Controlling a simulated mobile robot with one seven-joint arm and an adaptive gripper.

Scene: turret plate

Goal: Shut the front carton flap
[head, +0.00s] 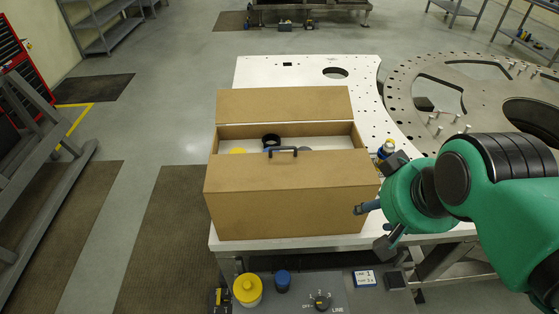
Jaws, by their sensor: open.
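The brown carton (290,217) stands on the white plate, with its top partly open. The back flap (285,103) stands open behind the opening. Part of a dark round item (270,140) and a yellow item (238,151) show inside; the rest is hidden. My gripper (374,208) is open and empty beside the carton's right front corner; I cannot tell whether it touches.
The white plate (310,72) is clear behind the carton. A small blue-and-yellow bottle (386,149) stands right of the carton, near my gripper. A large turret ring (455,85) lies at the right.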

